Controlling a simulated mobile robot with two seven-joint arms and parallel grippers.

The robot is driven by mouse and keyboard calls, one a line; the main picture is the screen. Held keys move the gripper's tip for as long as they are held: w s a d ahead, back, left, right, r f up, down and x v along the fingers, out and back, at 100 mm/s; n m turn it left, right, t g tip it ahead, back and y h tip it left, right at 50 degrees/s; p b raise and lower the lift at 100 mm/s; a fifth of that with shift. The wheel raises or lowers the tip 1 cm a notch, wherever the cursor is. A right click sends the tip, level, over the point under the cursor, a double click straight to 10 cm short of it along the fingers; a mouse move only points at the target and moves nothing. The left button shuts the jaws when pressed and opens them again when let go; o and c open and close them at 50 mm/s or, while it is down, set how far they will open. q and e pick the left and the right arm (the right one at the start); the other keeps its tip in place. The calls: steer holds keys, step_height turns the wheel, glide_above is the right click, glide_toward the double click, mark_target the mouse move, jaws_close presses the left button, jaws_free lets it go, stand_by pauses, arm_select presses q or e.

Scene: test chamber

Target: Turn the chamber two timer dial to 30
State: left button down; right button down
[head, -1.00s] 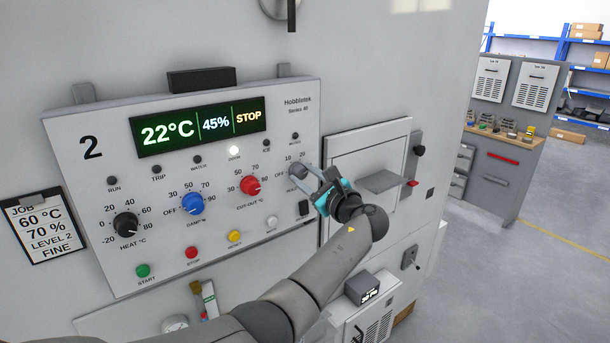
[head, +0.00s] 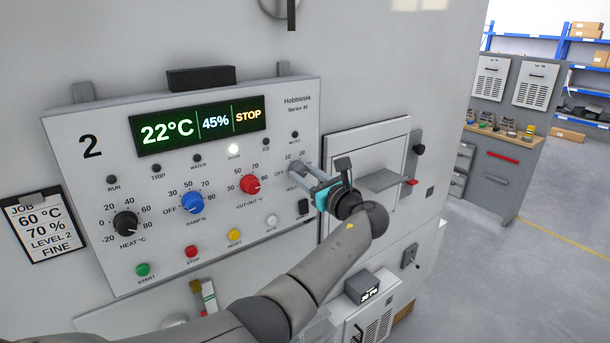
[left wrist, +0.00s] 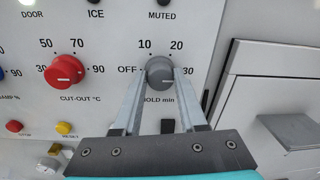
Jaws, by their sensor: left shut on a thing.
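The panel marked 2 (head: 90,147) fills the left of the head view. Its timer dial is the grey knob labelled HOLD min (left wrist: 159,70), at the right end of the dial row, with OFF, 10, 20 and 30 around it. My left gripper (head: 300,172) reaches it from the right and is shut on the knob, one finger on each side in the left wrist view (left wrist: 161,76). My right gripper is not in view.
The red cut-out dial (head: 250,184), blue damp dial (head: 192,202) and black heat dial (head: 125,223) sit left of the timer dial. A hatch with a grey shelf-like handle (head: 386,181) is close on the right. Coloured buttons lie below. A job card (head: 45,225) hangs left.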

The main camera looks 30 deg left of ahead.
arm_select(q)
steer(key=shift+c, duration=2.3)
jaws_free()
steer(key=b+v, duration=0.2)
steer(key=v, duration=1.3)
steer(key=shift+b, duration=0.35)
steer(key=shift+s+d, duration=0.1)
